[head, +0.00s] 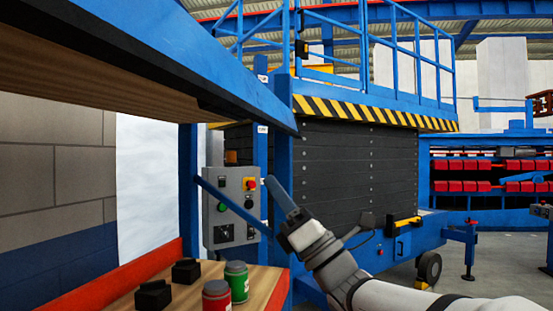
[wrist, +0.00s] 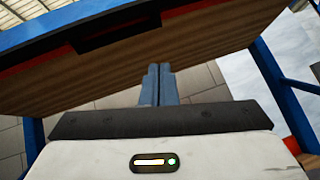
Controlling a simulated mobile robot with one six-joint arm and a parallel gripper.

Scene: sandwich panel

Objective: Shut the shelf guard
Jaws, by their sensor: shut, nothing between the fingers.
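A blue-edged board (head: 205,62) with a dark strip along its lower edge and a wooden underside slants across the upper left of the head view. A blue-edged wooden board (wrist: 215,45) also crosses the top of the wrist view, with a dark slot in it. I cannot tell which part is the shelf guard. My gripper (head: 273,183) is shut and empty, its blue-grey fingers pointing up and left, right of the control box in the picture. In the wrist view the shut fingers (wrist: 158,72) overlap the board's lower edge; contact cannot be told.
A wooden shelf (head: 262,284) with a red edge holds a green jar (head: 236,281), a red jar (head: 216,296) and two black blocks. A grey control box (head: 232,207) with buttons stands behind. A blue lift platform with a striped edge (head: 375,113) fills the background.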

